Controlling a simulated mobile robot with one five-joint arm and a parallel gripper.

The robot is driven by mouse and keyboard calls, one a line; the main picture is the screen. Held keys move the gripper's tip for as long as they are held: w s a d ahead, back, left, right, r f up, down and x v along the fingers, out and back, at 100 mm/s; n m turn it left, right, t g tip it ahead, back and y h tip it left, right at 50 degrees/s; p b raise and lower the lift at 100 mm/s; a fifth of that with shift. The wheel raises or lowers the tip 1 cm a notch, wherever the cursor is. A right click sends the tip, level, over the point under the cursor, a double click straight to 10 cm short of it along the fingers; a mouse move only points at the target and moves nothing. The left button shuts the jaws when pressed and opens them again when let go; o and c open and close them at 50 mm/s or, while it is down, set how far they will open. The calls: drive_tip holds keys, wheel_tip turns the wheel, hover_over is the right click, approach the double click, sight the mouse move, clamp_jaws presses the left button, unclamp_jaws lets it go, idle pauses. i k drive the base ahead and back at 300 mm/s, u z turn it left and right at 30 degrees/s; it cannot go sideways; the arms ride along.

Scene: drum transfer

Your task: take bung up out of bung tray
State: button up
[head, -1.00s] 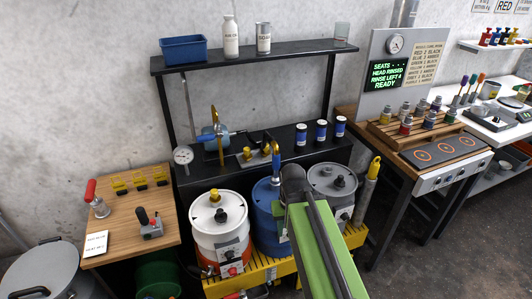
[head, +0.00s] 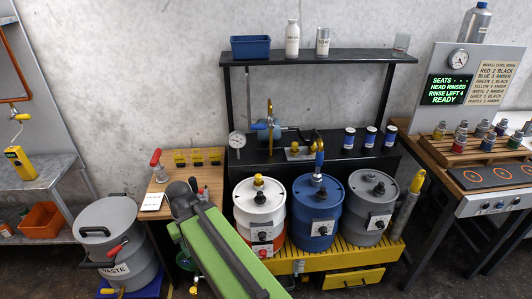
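I cannot make out a loose bung or tell for sure which container is the bung tray. A blue open bin (head: 250,47) stands on the upper left of the black shelf, and its inside is hidden. Small yellow holders (head: 197,157) stand at the back of the wooden bench (head: 212,181), too small to read. My green and dark arm (head: 225,250) reaches from the bottom up and left, its dark end overlapping the bench front. My gripper is not visible; the arm hides the area behind it.
White (head: 245,208), blue (head: 308,226) and grey (head: 365,212) drums stand on a yellow grated platform (head: 345,258). A grey waste can (head: 130,240) stands left of the bench. The seat station (head: 490,185) is at right. Dark floor is free at lower right.

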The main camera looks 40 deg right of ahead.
sight(314, 149)
drive_tip(key=u, duration=1.45)
drive_tip(key=k, duration=2.15)
drive_tip(key=z, duration=1.2)
drive_tip(key=i, duration=0.8)
drive_tip(key=u, duration=0.05)
